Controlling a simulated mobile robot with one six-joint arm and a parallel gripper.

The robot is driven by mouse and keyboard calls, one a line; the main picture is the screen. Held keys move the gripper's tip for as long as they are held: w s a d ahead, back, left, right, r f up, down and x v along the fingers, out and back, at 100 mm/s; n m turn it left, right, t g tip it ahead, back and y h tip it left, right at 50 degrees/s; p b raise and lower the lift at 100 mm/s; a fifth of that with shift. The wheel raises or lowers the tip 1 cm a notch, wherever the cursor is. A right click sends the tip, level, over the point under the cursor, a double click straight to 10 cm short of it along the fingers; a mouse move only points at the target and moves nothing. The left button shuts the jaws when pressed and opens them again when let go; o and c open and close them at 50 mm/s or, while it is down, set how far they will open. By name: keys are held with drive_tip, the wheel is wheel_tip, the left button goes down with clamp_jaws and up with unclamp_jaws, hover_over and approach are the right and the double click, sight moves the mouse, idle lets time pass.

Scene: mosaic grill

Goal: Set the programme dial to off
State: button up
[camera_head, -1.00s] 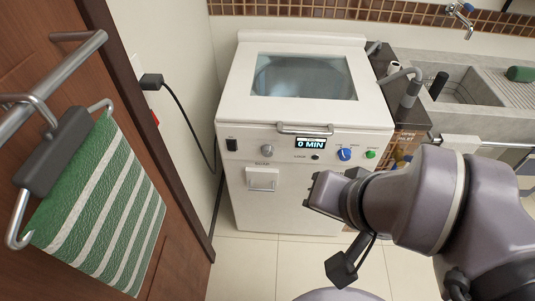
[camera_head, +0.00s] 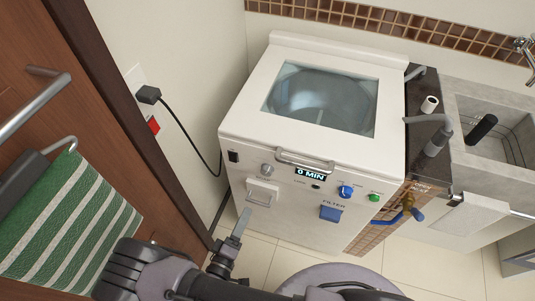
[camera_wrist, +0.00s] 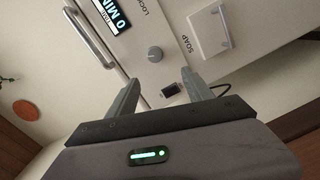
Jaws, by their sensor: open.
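A white top-loading washing machine (camera_head: 235,120) has two round knobs on its front. The grey knob (camera_head: 267,170) is at the left, above the soap drawer (camera_head: 262,192); the blue knob (camera_head: 345,192) is right of the display, which reads 0 MIN (camera_head: 311,174). Which one is the programme dial, and its setting, I cannot read. My gripper (camera_head: 241,223) is open and empty, low at the machine's left front. In the wrist view, the grey knob (camera_wrist: 155,54) is just beyond my fingertips (camera_wrist: 160,77), apart from them. The blue knob is outside that view.
A black switch (camera_head: 233,156) is at the panel's left end. A green button (camera_head: 375,198) is right of the blue knob, and a blue filter cover (camera_head: 330,214) is below. A lid handle (camera_head: 305,160) juts out above the display. A cable (camera_head: 192,133) hangs along the wall.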

drive_tip(key=d+n, duration=0.1)
drive_tip(key=t+b, duration=0.1)
drive_tip(key=b, duration=0.2)
approach(266, 174)
drive_tip(key=x, duration=0.7)
drive_tip(key=shift+w, duration=0.2)
drive_tip(key=shift+w+d+r, duration=0.15)
drive_tip(key=shift+w+d, duration=0.05)
drive_tip(key=shift+w, duration=0.35)
clamp_jaws()
drive_tip(key=shift+n, duration=0.3)
